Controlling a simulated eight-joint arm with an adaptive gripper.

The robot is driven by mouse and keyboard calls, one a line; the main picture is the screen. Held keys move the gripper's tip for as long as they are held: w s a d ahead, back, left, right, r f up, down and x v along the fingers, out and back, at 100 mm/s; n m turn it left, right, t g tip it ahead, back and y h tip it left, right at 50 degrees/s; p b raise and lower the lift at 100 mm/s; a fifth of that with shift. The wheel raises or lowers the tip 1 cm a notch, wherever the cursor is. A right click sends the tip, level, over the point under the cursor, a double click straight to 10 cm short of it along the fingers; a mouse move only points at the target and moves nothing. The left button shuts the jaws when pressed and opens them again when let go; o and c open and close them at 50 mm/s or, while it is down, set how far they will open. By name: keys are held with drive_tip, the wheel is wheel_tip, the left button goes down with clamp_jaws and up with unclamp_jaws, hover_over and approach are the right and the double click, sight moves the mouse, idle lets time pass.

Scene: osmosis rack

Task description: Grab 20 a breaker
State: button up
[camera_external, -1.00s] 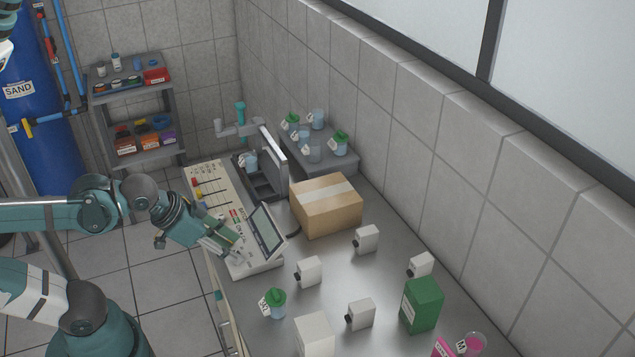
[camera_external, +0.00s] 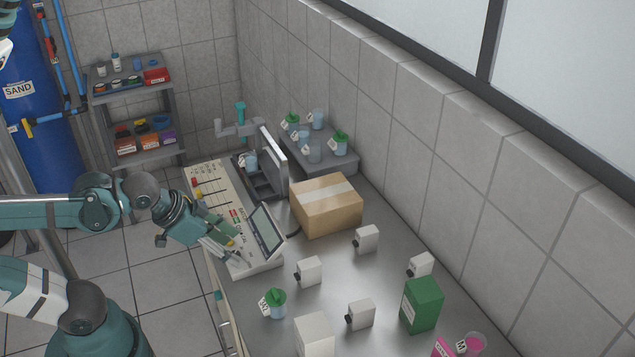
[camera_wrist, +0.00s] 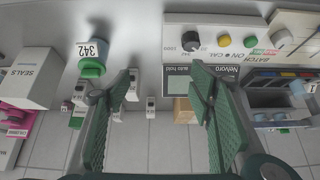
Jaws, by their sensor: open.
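In the wrist view, a green-lidded beaker (camera_wrist: 91,66) with a label reading 342 shows at the upper left. Several more beakers, some green-lidded (camera_external: 340,142), stand on the raised grey shelf at the back; their labels are too small to read. One more beaker (camera_external: 250,160) stands left of the shelf by the grey upright panel. My gripper (camera_external: 232,236) is open and empty at the sloped control panel, apart from the beakers. Its two green-padded fingers (camera_wrist: 160,72) show spread.
The control panel (camera_external: 212,187) has knobs and a screen. A cardboard box (camera_external: 325,209), small white boxes (camera_external: 367,239), a green box (camera_external: 422,306) and a white box (camera_external: 315,337) stand on the bench (camera_external: 335,290). Bare metal lies between them.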

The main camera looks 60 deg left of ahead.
drive_tip(key=w+r+p, duration=0.1)
drive_tip(key=m+g+p, duration=0.6)
drive_tip(key=m+p, duration=0.9)
drive_tip(key=p, duration=0.4)
approach(309, 262)
drive_tip(key=shift+w+a+f+m+g+p, duration=0.15)
drive_tip(key=shift+f+m+p, duration=0.15)
drive_tip(key=shift+m+p, duration=0.15)
drive_tip(key=shift+w+a+f+m+g+p, duration=0.15)
drive_tip(key=shift+f+m+p, duration=0.15)
drive_tip(key=shift+m+p, duration=0.15)
drive_tip(key=shift+w+d+f+m+p, duration=0.15)
drive_tip(key=shift+d+f+m+p, duration=0.15)
drive_tip(key=shift+f+m+p, duration=0.2)
drive_tip(key=shift+f, duration=0.1)
drive_tip(key=shift+f, duration=0.1)
drive_tip(key=shift+f, duration=1.2)
